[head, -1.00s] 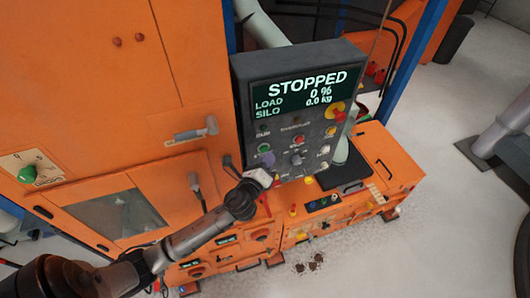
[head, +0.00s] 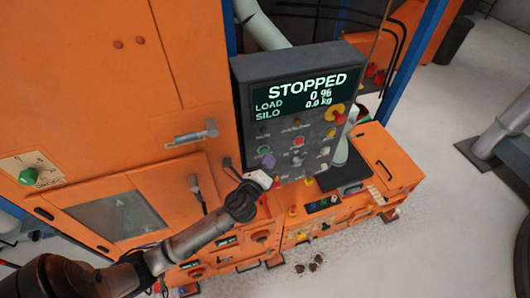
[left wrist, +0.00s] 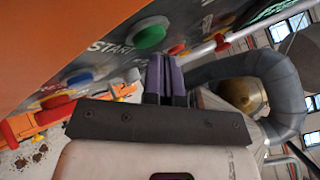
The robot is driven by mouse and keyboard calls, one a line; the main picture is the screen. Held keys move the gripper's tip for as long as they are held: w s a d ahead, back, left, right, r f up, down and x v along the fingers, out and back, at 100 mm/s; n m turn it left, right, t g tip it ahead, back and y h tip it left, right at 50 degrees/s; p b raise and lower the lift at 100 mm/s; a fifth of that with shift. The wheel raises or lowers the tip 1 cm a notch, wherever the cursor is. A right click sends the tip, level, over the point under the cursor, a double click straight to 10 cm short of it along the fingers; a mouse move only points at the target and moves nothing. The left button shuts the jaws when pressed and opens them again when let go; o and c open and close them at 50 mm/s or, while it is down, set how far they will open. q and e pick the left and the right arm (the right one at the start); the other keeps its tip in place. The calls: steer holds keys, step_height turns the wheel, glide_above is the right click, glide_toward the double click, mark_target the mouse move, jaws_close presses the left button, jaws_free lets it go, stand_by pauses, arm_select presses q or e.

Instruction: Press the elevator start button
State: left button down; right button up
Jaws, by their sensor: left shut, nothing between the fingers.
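The control panel (head: 244,90) is a dark box whose display (head: 306,90) reads STOPPED, LOAD 0 %, SILO 0.0 kg. The green start button (head: 264,149) is at the left of its button rows. In the left wrist view the green button (left wrist: 150,36) has the label START beside it. My left gripper (head: 268,161) is shut and empty, its purple fingertips just below the green button in the head view. In the left wrist view the fingers (left wrist: 165,78) are close to the button; I see no clear contact. My right gripper is not in view.
A red-and-yellow emergency stop (head: 337,114) sticks out at the panel's right. Other knobs and a red button (head: 298,142) sit near the start button. An orange cabinet (head: 90,70) stands left, with a lever handle (head: 196,134). Grey floor is open at right.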

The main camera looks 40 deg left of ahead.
arm_select(q)
steer(key=shift+a+f, duration=0.1)
steer(key=d, duration=0.1)
steer(key=s+d, duration=0.2)
steer(key=d, duration=0.1)
steer(key=shift+d+p, duration=0.1)
steer(key=shift+p, duration=0.2)
steer(key=shift+r, duration=0.2)
stand_by(0.6)
